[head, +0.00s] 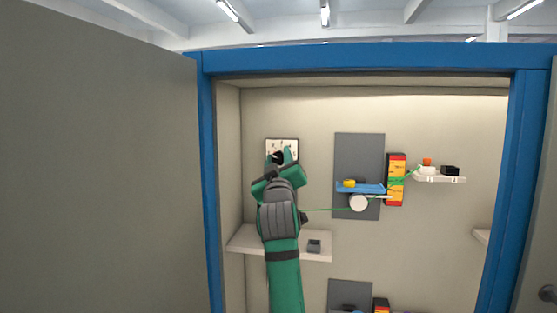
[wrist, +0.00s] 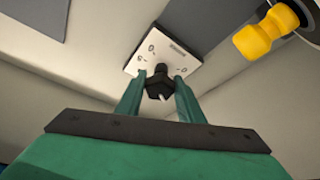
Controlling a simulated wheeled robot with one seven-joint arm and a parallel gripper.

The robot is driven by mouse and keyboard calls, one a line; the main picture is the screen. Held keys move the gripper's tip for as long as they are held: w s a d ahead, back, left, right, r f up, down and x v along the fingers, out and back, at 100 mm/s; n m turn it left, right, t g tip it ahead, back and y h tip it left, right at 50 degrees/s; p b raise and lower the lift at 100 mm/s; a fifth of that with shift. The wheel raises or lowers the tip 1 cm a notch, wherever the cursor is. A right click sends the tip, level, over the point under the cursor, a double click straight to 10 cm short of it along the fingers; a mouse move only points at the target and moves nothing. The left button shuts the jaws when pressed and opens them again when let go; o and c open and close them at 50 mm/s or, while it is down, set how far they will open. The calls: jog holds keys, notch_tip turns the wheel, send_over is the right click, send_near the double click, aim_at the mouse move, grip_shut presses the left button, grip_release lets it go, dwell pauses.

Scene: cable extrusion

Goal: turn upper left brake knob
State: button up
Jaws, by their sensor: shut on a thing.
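The upper left brake knob (wrist: 158,84) is black and sits on a white dial plate (wrist: 138,58) with dark markings, fixed to the cabinet's back wall. In the head view the dial plate (head: 290,146) shows above my gripper, which hides most of the knob. My gripper (wrist: 158,88) has its green fingers on either side of the knob and is shut on it. A small white pointer mark shows on the knob's near face in the wrist view. In the head view my gripper (head: 283,158) reaches up to the plate from below.
A blue cabinet frame (head: 207,190) and a grey door (head: 110,170) stand at left. A shelf (head: 245,240) with a small grey box (head: 314,246) lies below. A green cable (head: 325,209) runs right past a white roller (head: 358,203). A yellow spool (wrist: 265,35) shows in the wrist view.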

jog(key=shift+a+m, duration=0.15)
jog(key=shift+m, duration=0.15)
jog(key=m+h, duration=0.1)
jog(key=m, duration=0.2)
jog(key=m+h, duration=0.2)
jog(key=shift+a+m, duration=0.1)
jog(key=shift+m, duration=0.3)
jog(key=m+h, duration=0.2)
jog(key=m, duration=0.2)
jog(key=shift+d+r+m+g+h, duration=0.1)
jog(key=shift+m+g+h, duration=0.35)
jog(key=shift+m+h, duration=0.8)
jog(key=shift+d+m+g+h, duration=0.1)
jog(key=shift+m+g+h, duration=0.4)
jog(key=shift+m, duration=1.35)
jog(key=shift+s+d, duration=0.1)
jog(key=o, duration=1)
jog(key=v, duration=1)
jog(key=shift+s, duration=0.35)
